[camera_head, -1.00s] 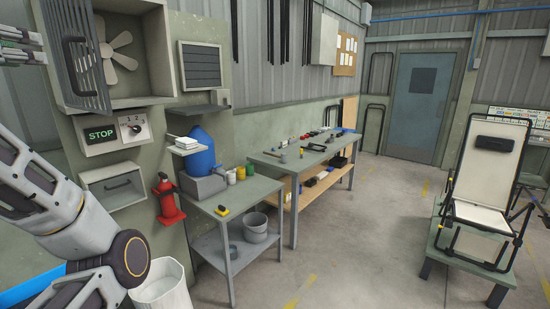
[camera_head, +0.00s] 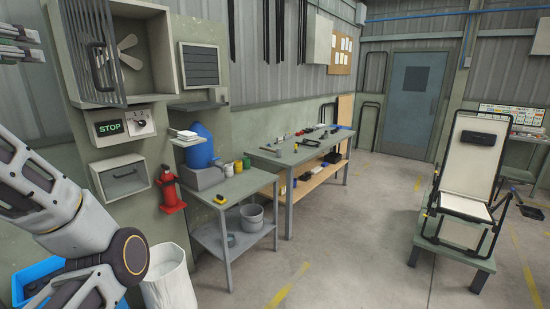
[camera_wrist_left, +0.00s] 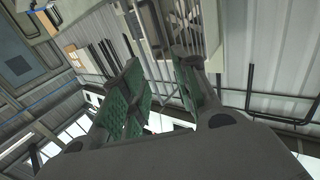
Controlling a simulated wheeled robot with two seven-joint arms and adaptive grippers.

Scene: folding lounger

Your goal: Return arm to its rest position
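My left arm (camera_head: 60,215) comes in from the left in the head view, its links bent upward. My left gripper (camera_head: 22,42) is at the upper left edge, partly cut off, beside the fan housing and apart from it. In the left wrist view the two green-padded fingers (camera_wrist_left: 160,85) stand apart with nothing between them. The folding lounger (camera_head: 470,175) stands upright on a low green table (camera_head: 455,255) at the right, far from the gripper. My right gripper is not in view.
The barred fan guard (camera_head: 92,50) is swung open close to my left gripper. A small workbench (camera_head: 240,186), a longer bench (camera_head: 300,153), a white bin (camera_head: 170,285) and a blue crate (camera_head: 30,275) line the left side. The middle floor is clear.

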